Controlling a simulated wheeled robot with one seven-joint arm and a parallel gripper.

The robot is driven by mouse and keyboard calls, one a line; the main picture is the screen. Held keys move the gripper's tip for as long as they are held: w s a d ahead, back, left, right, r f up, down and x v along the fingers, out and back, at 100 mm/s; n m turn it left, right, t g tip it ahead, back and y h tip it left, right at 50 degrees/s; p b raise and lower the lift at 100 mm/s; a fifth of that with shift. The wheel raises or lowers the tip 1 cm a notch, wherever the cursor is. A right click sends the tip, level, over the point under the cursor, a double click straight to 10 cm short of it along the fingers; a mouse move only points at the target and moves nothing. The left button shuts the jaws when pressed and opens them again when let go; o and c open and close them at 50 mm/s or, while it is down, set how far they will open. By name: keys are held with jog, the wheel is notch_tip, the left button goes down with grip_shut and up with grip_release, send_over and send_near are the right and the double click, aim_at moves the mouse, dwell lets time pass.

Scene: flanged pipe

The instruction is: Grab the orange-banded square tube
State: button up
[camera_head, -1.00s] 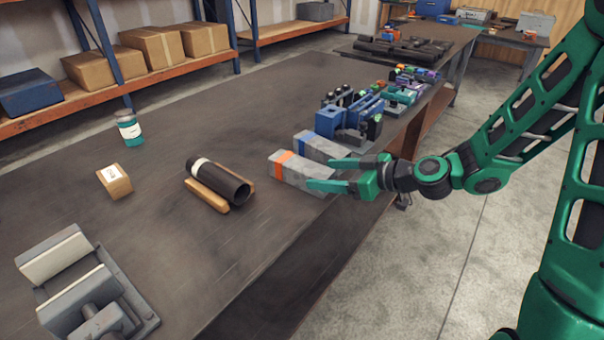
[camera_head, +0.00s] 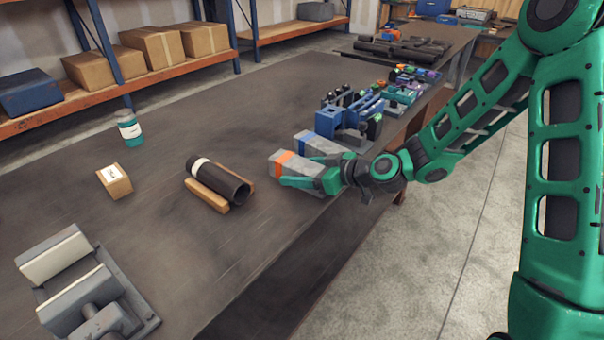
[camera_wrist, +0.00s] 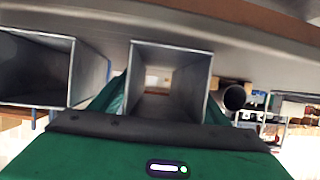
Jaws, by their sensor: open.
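The orange-banded square tube (camera_head: 283,164) is a grey hollow tube lying on the workbench (camera_head: 185,270) near its right edge. My gripper (camera_head: 305,172) is around it, with its green fingers open along the two sides. I cannot tell whether the fingers touch the tube. In the wrist view, the open end of the square tube (camera_wrist: 168,88) is straight ahead, between my fingers, which are mostly hidden. A second square tube with a blue band (camera_head: 304,140) lies just behind it, and its open end (camera_wrist: 40,70) shows at left in the wrist view.
A black round pipe (camera_head: 218,180) rests on wooden blocks (camera_head: 207,196) to the left. A grey vise (camera_head: 75,290) stands at front left. Blue clamps (camera_head: 350,117) sit behind the tubes.

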jog(key=shift+r, duration=0.1)
jog(key=c, duration=1.6)
jog(key=shift+o, duration=0.2)
